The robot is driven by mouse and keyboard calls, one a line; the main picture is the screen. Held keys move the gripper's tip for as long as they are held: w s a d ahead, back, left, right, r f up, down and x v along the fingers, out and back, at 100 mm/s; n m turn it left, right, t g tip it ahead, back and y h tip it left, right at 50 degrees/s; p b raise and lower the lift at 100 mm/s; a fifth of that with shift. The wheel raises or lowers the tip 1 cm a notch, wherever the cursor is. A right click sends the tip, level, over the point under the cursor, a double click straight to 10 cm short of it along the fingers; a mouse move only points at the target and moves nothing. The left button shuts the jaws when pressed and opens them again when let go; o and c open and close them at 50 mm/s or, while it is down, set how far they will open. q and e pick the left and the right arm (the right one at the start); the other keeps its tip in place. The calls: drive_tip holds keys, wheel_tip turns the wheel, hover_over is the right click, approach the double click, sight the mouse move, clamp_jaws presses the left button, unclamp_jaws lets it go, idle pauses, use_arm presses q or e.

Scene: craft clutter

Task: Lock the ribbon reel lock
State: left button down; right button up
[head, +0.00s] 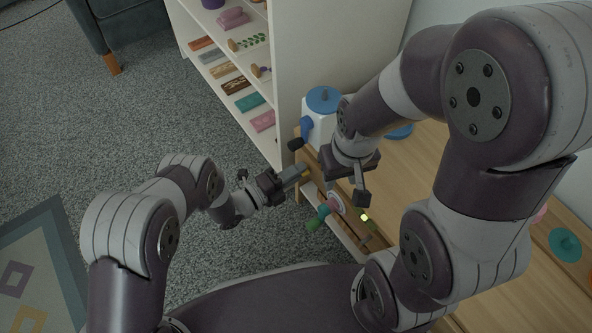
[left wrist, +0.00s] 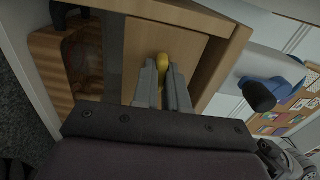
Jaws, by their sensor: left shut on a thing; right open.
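My left gripper (head: 304,171) is at the end of the wooden bench, shut on a small yellow knob or handle. In the left wrist view its two grey fingers (left wrist: 162,85) close on either side of the yellow piece (left wrist: 162,62), in front of a light wooden panel (left wrist: 140,40). A reel-like part with a white and pink disc (head: 337,202) and a green cylinder (head: 318,216) sits below, at the bench front. I cannot tell which part is the lock. My right gripper (head: 346,188) is open above the bench edge, near the disc, apparently holding nothing.
A white device with a blue top (head: 322,99) and a black crank knob (head: 296,144) stands close behind both grippers; the knob also shows in the left wrist view (left wrist: 258,95). A white shelf (head: 340,50) rises behind. A small yellow-green piece (head: 366,216) lies near the right gripper.

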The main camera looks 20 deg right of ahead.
use_arm(q)
drive_tip(key=shift+f+m, duration=0.1)
drive_tip(key=shift+m, duration=0.2)
drive_tip(key=c, duration=1.2)
unclamp_jaws()
drive_tip(key=shift+o, duration=0.2)
drive_tip(key=p+v, duration=0.5)
drive_tip(key=v, duration=0.7)
drive_tip(key=shift+a, duration=0.4)
drive_tip(key=shift+s, duration=0.1)
